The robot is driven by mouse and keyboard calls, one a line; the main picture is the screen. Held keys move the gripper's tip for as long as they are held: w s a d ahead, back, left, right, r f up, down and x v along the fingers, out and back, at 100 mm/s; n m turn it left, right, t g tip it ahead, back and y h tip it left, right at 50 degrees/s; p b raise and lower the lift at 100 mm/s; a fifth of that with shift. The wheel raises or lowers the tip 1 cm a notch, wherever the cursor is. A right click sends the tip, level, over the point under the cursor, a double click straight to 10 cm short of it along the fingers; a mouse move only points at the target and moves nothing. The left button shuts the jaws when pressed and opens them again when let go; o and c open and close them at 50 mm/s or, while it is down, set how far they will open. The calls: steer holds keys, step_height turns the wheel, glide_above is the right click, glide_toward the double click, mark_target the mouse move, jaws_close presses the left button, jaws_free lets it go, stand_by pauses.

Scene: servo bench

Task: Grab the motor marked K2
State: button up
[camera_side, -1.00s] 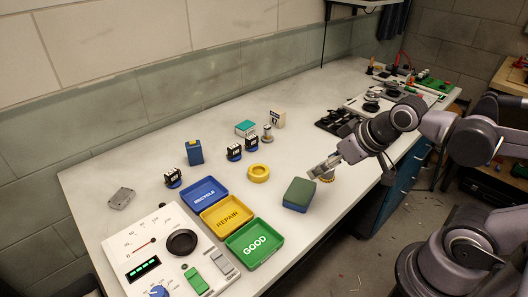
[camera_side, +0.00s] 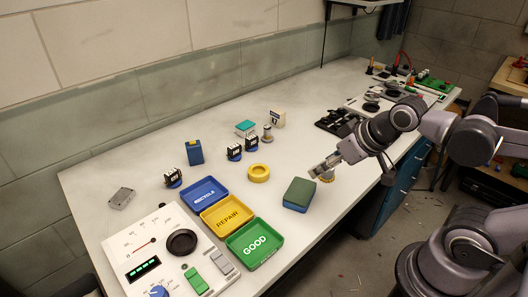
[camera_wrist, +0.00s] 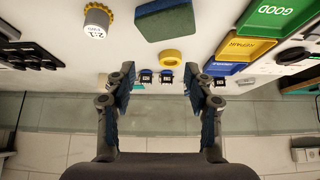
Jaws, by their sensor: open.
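In the side view one motor (camera_side: 173,178) stands alone behind the blue tray, and a pair, a left motor (camera_side: 234,153) and a right motor (camera_side: 251,144), stands farther back. Their labels are too small to read, so I cannot tell which is K2. The wrist view shows two motors (camera_wrist: 146,76) (camera_wrist: 166,76) close together between my fingers, farther off, and another (camera_wrist: 220,81) to the right. My gripper (camera_side: 318,169) is open and empty, apart from the motors. Its spread fingers show in the wrist view (camera_wrist: 161,88).
A green-and-blue block (camera_side: 298,194) and a yellow ring (camera_side: 259,173) lie between my gripper and the motors. Blue (camera_side: 187,194), yellow (camera_side: 204,212) and green (camera_side: 231,244) trays stand at the front. A white cylinder with a yellow rim (camera_wrist: 97,20) is near my gripper.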

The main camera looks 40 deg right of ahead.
steer(key=w+d+r+m+g+h, duration=0.1)
steer(key=w+d+m+h, duration=0.2)
steer(key=w, duration=0.4)
steer(key=m+g+h, duration=0.1)
steer(key=m+h, duration=0.8)
steer(key=m, duration=0.1)
glide_toward(266, 129)
steer(key=shift+s+a+r, duration=0.15)
steer(key=shift+s+a, duration=0.2)
steer(key=shift+s, duration=0.2)
steer(key=shift+m+h, duration=0.3)
steer(key=x, duration=0.5)
steer(key=shift+w+a+x, duration=0.1)
steer(key=shift+w+x, duration=0.1)
steer(key=shift+x, duration=1.3)
steer(key=shift+w+a+x, duration=0.1)
steer(key=shift+w+x, duration=0.05)
steer(key=shift+x, duration=1.3)
jaws_close()
